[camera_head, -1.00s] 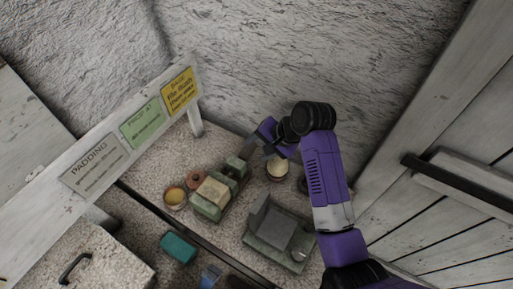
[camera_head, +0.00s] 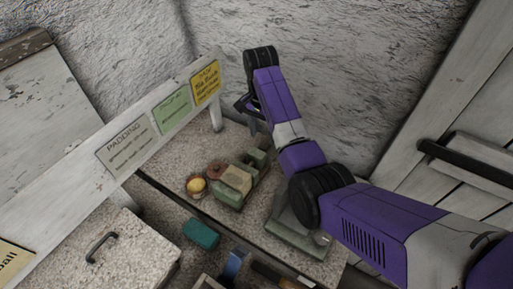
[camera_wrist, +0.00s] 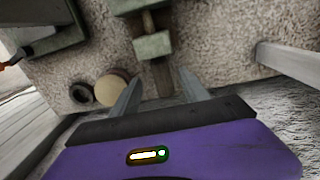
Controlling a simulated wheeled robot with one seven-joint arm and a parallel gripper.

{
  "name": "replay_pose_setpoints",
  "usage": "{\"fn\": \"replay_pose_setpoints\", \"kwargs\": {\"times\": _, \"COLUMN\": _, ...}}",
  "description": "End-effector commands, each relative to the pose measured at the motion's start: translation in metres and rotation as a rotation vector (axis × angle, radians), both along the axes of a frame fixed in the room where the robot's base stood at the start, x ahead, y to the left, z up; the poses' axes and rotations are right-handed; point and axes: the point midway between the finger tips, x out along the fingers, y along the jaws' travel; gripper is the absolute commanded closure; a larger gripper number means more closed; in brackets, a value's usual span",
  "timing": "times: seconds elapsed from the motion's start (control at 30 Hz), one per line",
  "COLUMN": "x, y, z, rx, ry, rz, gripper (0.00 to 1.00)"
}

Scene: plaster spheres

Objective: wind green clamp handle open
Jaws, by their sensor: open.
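The green clamp (camera_head: 258,158) lies on the speckled worktop, with a pale block (camera_head: 237,180) between its jaws. In the wrist view, its green end block (camera_wrist: 152,46) and a short brass-coloured screw (camera_wrist: 149,20) show at the top. A brownish bar (camera_wrist: 162,78) runs from the end block down between my fingers; I cannot tell whether it is the handle or the clamp's beam. My gripper (camera_wrist: 158,90) is open, its two fingers on either side of this bar, with no visible contact. In the head view, my gripper (camera_head: 246,106) is beyond the clamp's far end, partly hidden.
A sign board (camera_head: 150,125) on posts runs along the left. A cream disc (camera_wrist: 112,88) and dark ring (camera_wrist: 82,94) lie left of my fingers. A yellow ball in a cup (camera_head: 196,187) sits beside the clamp. A rough wall (camera_head: 340,60) stands close behind. A teal block (camera_head: 201,234) lies nearer.

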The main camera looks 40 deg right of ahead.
Motion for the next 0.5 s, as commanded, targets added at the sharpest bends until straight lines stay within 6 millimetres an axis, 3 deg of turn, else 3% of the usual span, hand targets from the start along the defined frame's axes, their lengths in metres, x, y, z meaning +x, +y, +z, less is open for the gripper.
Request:
{"fn": "replay_pose_setpoints", "kwargs": {"times": 0.3, "x": -0.003, "y": 0.000, "z": -0.048, "rx": 0.003, "ry": 0.001, "rz": 0.001, "gripper": 0.47}}
{"fn": "replay_pose_setpoints", "kwargs": {"times": 0.5, "x": -0.003, "y": 0.000, "z": -0.061, "rx": 0.002, "ry": -0.002, "rz": 0.001, "gripper": 0.47}}
